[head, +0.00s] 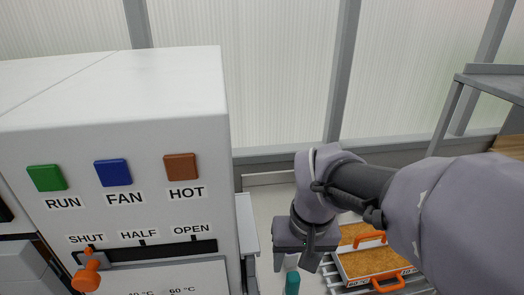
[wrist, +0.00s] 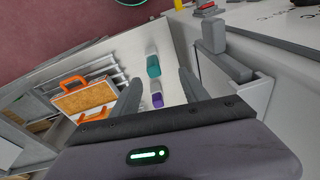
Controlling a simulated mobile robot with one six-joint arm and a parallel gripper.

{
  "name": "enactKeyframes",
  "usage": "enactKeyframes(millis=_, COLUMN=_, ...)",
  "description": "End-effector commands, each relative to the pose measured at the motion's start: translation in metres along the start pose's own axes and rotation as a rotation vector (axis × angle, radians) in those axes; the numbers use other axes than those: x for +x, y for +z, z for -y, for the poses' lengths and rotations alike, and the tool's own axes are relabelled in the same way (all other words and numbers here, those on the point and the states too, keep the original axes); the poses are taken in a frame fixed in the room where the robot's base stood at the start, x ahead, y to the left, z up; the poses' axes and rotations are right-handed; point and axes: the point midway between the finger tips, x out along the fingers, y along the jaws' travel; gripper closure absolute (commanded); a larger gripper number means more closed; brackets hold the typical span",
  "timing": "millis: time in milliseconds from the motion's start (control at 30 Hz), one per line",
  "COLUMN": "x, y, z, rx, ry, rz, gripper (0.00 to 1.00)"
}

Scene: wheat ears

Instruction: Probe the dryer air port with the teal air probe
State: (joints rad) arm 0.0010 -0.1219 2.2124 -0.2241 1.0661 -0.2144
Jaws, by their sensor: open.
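The teal air probe (wrist: 153,66) shows as a short teal grip on a pale surface in the wrist view. Its teal end also shows at the bottom edge of the head view (head: 292,283), just below my gripper. My gripper (wrist: 160,78) is open, and the teal grip shows between and beyond its fingertips, with nothing held. The white dryer (head: 110,185) fills the left of the head view. I cannot make out its air port in either view.
A purple grip (wrist: 157,100) lies near the teal one. Orange-handled trays of grain (head: 372,262) sit on a slatted rack at the right. The dryer has green, blue and brown buttons and an orange-knobbed lever (head: 88,275) near SHUT. A grey post (wrist: 213,35) stands right of my fingers.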

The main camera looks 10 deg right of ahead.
Motion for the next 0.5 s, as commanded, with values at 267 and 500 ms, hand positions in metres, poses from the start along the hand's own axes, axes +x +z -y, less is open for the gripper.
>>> enactKeyframes(millis=267, x=-0.020, y=-0.036, z=-0.006, rx=-0.105, ry=0.055, rz=0.135, gripper=0.47)
enactKeyframes(millis=500, x=0.030, y=-0.029, z=-0.009, rx=-0.110, ry=0.058, rz=0.144, gripper=0.47)
